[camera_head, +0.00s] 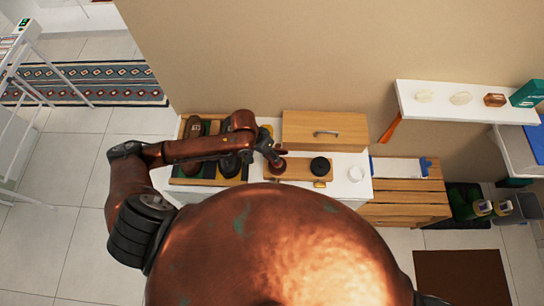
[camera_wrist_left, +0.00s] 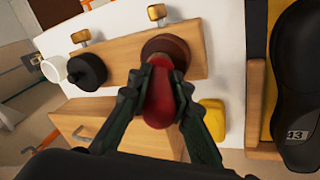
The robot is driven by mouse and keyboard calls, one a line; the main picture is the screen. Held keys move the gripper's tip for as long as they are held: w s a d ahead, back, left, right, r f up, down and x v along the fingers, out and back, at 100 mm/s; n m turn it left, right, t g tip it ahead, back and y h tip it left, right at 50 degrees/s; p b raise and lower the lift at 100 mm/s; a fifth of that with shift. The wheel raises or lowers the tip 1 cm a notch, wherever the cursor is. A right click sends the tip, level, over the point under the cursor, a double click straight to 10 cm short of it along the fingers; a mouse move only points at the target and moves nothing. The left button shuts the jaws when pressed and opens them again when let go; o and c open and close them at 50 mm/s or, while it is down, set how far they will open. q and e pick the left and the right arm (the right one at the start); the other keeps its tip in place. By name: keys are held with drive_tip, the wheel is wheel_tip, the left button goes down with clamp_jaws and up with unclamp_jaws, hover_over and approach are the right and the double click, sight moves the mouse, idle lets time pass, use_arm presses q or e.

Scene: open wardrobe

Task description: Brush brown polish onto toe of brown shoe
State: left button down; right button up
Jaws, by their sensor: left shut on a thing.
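My left gripper (camera_head: 277,160) is over the narrow wooden board (camera_head: 318,168) on the white cabinet top. In the left wrist view its fingers (camera_wrist_left: 163,92) are shut around a red handle (camera_wrist_left: 160,105). A round brown piece (camera_wrist_left: 166,48) shows at the end of the handle, at the board; I cannot tell whether it is lifted or resting there. A tray (camera_head: 208,182) with dark shoes stands left of the board, partly hidden by my left arm. A black shoe (camera_wrist_left: 298,85) shows in the wrist view. My right gripper is not in view.
A round black piece (camera_head: 320,165) sits on the same board. A small white cup (camera_head: 356,174) stands to its right. A wooden drawer box (camera_head: 325,130) is behind the board. A yellow item (camera_wrist_left: 212,115) lies between board and tray. A wall shelf (camera_head: 450,110) is at right.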

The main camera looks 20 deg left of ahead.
use_arm(q)
drive_tip(key=shift+s+f+p, duration=0.15)
drive_tip(key=shift+p, duration=0.35)
idle(1.8)
wheel_tip(320, 180, up, 5)
drive_tip(key=p, duration=0.6)
drive_tip(key=shift+r+p, duration=1)
drive_tip(key=shift+r, duration=0.15)
drive_tip(key=shift+f, duration=0.1)
